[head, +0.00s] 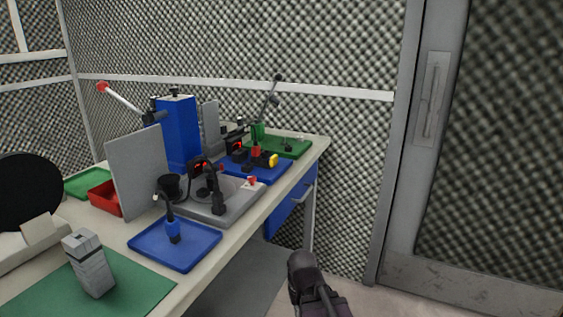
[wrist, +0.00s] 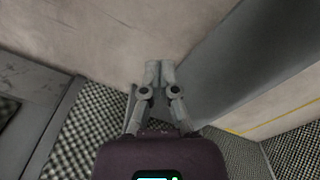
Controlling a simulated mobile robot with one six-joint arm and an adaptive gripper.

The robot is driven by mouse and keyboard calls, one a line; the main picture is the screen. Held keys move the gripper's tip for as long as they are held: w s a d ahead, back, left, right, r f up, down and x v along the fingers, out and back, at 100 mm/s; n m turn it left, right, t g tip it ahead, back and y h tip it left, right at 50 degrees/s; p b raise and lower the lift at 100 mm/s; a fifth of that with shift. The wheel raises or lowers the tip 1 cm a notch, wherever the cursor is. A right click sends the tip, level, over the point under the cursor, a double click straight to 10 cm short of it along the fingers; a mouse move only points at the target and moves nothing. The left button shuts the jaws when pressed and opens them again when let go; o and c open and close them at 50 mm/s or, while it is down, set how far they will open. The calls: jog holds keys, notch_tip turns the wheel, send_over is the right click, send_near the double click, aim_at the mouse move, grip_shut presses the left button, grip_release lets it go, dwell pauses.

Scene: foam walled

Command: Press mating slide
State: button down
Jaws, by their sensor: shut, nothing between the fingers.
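No part is clearly recognisable as the mating slide. A grey base plate (head: 236,203) on the bench carries black fixtures, with a small red-and-white piece (head: 252,181) at its right corner. Behind it a blue tray (head: 270,172) holds dark parts and a yellow round piece (head: 272,160). A tall blue press-like column (head: 179,135) stands further back, with a lever ending in a red knob (head: 102,87). My gripper (wrist: 160,72) is shut and empty in the wrist view, with a pale surface beyond it and no bench parts close by. The head view shows only my dark arm at the bottom.
A grey block (head: 90,265) stands on a green mat (head: 130,290). Floor right of the bench is open up to a grey door (head: 480,160).

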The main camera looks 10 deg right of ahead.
jog(key=shift+w, duration=0.1)
jog(key=m+t+y+p, duration=0.7)
jog(key=t+y+p, duration=0.4)
jog(key=y+p, duration=0.4)
send_near(275, 160)
jog(key=v, duration=0.6)
jog(key=shift+d+r, duration=0.2)
jog(key=shift+r, duration=0.15)
jog(key=shift+w+a, duration=0.1)
jog(key=x, duration=1.3)
jog(key=shift+w+a+f, duration=0.3)
